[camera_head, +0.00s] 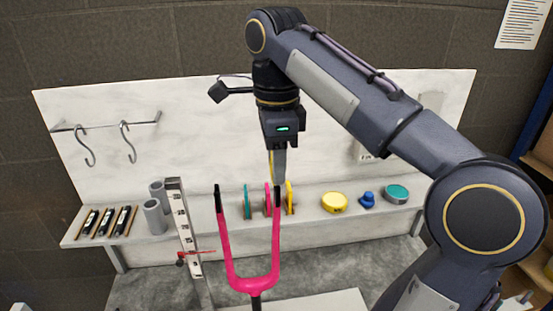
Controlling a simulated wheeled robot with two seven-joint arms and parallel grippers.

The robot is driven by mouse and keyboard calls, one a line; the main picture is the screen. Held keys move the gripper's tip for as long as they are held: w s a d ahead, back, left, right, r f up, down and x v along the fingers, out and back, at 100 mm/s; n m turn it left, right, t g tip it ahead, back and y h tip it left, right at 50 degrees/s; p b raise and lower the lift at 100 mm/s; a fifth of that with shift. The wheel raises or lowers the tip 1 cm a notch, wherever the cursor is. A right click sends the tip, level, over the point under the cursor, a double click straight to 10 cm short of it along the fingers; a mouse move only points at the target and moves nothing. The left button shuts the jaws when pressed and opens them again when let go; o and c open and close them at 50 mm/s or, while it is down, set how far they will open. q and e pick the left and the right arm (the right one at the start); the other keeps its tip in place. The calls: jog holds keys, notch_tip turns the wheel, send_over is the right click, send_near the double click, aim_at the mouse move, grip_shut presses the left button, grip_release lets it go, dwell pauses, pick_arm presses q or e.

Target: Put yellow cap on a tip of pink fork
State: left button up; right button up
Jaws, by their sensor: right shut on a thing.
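The pink fork (224,245) stands upright in front of the shelf, its two prongs ending in black tips. My right gripper (278,180) points down just above the fork's right tip (277,198). It is shut on a thin yellow piece, seen edge-on as a strip along the left of the finger, which appears to be the yellow cap (270,165). Most of it is hidden by the finger. I cannot tell whether it touches the tip. The left tip (217,198) is bare. My left gripper is not in view.
Teal (247,203), pink (267,200) and yellow (290,200) discs stand on edge on the shelf. A round yellow item (334,203), a blue item (367,200) and a teal one (396,194) lie further right. Grey tubes (153,217) and a ruler-like upright (184,230) stand left.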

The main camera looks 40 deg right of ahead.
jog(key=shift+f+b, duration=1.35)
jog(key=shift+f, duration=0.65)
jog(key=o, duration=1)
notch_tip(320, 180, up, 7)
jog(key=p, duration=0.4)
jog(key=shift+r+p, duration=0.4)
jog(key=shift+r, duration=0.05)
